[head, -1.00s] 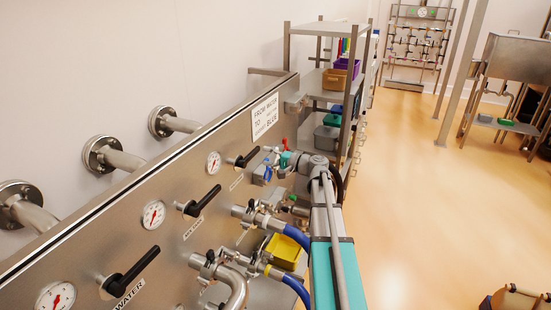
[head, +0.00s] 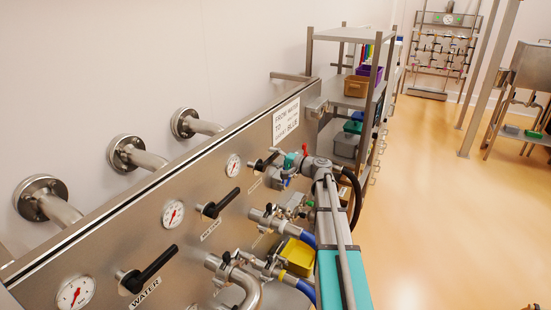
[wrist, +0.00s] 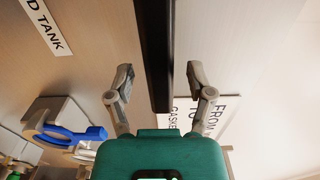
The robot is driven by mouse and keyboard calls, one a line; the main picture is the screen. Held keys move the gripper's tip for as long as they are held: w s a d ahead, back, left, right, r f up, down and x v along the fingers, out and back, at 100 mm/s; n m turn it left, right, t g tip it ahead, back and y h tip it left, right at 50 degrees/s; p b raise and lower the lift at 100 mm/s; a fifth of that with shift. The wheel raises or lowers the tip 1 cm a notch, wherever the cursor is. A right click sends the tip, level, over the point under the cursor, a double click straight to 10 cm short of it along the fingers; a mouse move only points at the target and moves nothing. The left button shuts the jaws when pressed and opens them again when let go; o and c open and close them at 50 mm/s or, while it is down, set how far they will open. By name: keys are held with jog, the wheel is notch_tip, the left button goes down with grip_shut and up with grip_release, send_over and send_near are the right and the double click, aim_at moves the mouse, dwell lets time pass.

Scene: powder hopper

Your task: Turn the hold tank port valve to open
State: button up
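The hold tank port valve has a black lever handle (head: 265,162) on the steel panel, below the farthest gauge. It lies along the panel like the other two levers, pointing up and right. In the wrist view the black lever (wrist: 157,55) runs down between the fingers of my gripper (wrist: 160,88). The fingers are open, one on each side, with visible gaps to the lever. Part of the label reading "D TANK" (wrist: 48,25) shows at upper left. In the head view my gripper (head: 286,163) is at the lever's free end and partly hides it.
Mix tank (head: 220,205) and water (head: 150,270) levers sit nearer on the panel (head: 110,245). Hose fittings (head: 268,218) project below. A blue-handled part (wrist: 70,133) is left of my gripper in the wrist view. Shelving (head: 345,80) stands beyond; the floor at right is open.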

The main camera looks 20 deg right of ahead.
grip_shut()
jog(key=r+n+p, duration=0.1)
jog(key=n, duration=0.1)
jog(key=r+n+p, duration=0.1)
jog(key=r+p, duration=0.1)
jog(key=shift+s+a+n, duration=0.2)
jog(key=shift+n, duration=0.2)
jog(key=shift+a+r+n, duration=0.1)
jog(key=shift+r+n, duration=0.05)
jog(key=shift+n, duration=0.35)
